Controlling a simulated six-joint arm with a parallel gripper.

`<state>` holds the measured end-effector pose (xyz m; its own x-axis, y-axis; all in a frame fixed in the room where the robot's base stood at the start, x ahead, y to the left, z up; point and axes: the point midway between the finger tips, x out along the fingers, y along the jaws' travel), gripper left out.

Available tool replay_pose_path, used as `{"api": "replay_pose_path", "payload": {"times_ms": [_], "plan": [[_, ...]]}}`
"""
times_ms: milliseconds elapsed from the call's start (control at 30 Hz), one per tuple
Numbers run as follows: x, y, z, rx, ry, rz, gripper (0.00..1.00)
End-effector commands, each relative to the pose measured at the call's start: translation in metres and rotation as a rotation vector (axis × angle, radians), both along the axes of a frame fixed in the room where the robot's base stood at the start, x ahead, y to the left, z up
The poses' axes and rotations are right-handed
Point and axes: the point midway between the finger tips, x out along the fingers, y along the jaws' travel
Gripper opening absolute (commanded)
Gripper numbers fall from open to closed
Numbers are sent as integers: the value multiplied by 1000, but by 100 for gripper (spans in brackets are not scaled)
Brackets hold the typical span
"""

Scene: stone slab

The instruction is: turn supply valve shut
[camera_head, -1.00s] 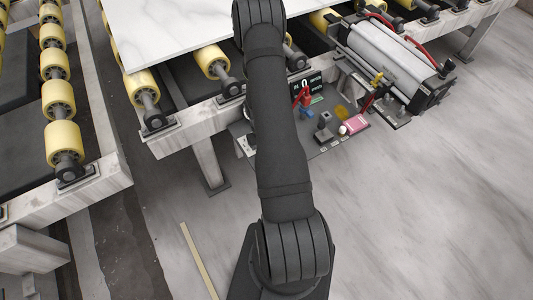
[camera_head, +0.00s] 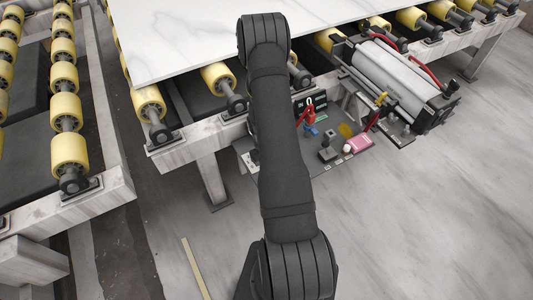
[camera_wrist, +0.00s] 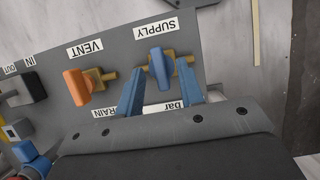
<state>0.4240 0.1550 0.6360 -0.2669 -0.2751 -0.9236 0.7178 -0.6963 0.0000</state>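The supply valve (camera_wrist: 160,68) has a blue handle on a brass body, below the upside-down SUPPLY label (camera_wrist: 157,28) in the wrist view. My gripper (camera_wrist: 160,76) is open, with one blue finger on each side of the valve handle. Gaps show between handle and fingers; I cannot tell how deep the fingertips reach. The vent valve (camera_wrist: 77,87), with an orange handle, sits to the left under its VENT label (camera_wrist: 85,48). In the head view my arm hides the gripper and the supply valve.
The grey panel (camera_wrist: 120,57) carries a dark block (camera_wrist: 28,85) near the IN label at left. A marble slab (camera_head: 180,40) lies on rollers.

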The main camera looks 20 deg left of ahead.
Motion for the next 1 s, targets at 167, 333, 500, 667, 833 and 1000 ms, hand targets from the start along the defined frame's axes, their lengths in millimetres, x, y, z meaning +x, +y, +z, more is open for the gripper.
{"api": "replay_pose_path", "payload": {"times_ms": [167,333,500,667,833,1000], "plan": [[10,10,32,2,-5,1,35],[22,22,71,4,-6,1,35],[32,33,109,3,-5,2,35],[39,41,135,2,-3,0,35],[44,45,150,1,-1,0,35],[44,46,154,1,-1,0,35]]}}
